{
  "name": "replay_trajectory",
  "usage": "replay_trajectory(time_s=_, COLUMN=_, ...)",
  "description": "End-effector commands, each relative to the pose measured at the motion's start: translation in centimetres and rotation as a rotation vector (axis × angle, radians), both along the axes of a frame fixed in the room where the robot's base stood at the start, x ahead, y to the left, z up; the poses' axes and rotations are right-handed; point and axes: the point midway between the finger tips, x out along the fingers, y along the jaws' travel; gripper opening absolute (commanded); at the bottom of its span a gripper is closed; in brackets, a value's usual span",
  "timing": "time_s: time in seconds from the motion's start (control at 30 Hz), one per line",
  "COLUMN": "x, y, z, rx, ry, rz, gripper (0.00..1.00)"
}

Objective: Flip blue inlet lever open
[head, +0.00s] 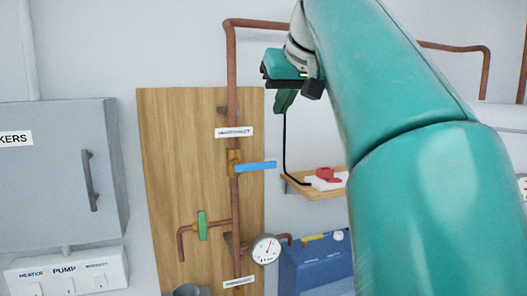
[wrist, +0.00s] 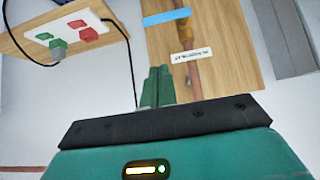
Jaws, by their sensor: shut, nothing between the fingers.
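The blue inlet lever (head: 256,166) sticks out to the right from a brass valve on the vertical copper pipe (head: 232,110), roughly level and across the pipe. It also shows in the wrist view (wrist: 167,17), near the top edge. My gripper (head: 284,101) is above and to the right of the lever in the head view, apart from it. In the wrist view its green fingers (wrist: 157,87) are together with nothing between them.
A green lever (head: 202,224) stands upright on a lower branch pipe, near a pressure gauge (head: 265,249). A wooden shelf (head: 318,191) holds a socket strip. A grey cabinet (head: 55,165) and a switch panel (head: 68,275) are at left. A blue box (head: 318,265) stands lower right.

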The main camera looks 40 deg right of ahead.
Motion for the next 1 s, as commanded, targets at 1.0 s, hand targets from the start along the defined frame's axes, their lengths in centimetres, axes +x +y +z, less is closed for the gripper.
replay_trajectory(time_s=1.0, x=7.1, y=-2.0, z=-11.0, rx=0.000, ry=0.001, rz=0.004, gripper=0.00)
